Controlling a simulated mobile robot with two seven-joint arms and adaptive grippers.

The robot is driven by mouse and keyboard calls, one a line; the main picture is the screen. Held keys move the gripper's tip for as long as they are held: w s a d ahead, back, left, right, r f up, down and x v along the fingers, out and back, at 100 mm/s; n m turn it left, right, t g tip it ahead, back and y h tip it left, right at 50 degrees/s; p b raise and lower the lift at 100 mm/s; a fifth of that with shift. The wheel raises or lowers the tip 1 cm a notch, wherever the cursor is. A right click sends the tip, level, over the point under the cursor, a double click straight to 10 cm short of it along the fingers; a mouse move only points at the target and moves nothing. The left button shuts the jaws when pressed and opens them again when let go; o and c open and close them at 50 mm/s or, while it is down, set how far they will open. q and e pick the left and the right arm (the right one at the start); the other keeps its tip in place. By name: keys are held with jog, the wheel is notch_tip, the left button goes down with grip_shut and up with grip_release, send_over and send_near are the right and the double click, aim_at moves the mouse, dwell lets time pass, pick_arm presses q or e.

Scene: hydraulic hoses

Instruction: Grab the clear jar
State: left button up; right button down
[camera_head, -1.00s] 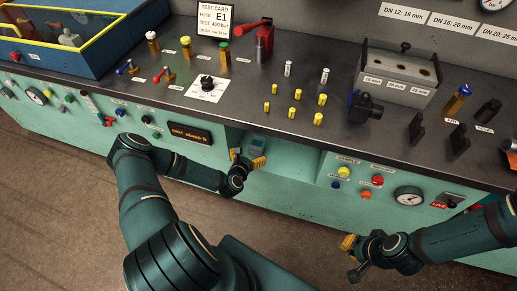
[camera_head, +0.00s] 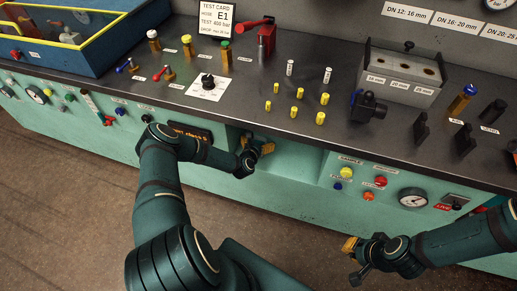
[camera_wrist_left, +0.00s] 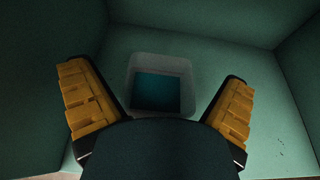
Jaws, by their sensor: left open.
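The clear jar (camera_wrist_left: 146,63) shows in the left wrist view as a squarish translucent container with dark teal contents. It stands inside a green-walled recess. My left gripper (camera_head: 262,148) reaches into the recess under the counter in the head view. In the wrist view its yellow-padded fingers are spread wide, one on each side of the jar, with a gap to it on both sides. The near part of the jar is hidden behind the gripper's body, and in the head view I cannot make the jar out. My right gripper (camera_head: 351,259) is low at the right, away from the recess; its jaws are unclear.
The recess (camera_head: 300,160) has side walls close around my left gripper. The counter (camera_head: 225,105) above holds several yellow fittings, valves, a steel block (camera_head: 400,78) and a blue tray (camera_head: 95,60). A button panel (camera_head: 385,190) lies right of the recess.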

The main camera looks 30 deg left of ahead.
pick_arm(q)
jog(key=c, duration=1.2)
jog(key=shift+c, duration=0.2)
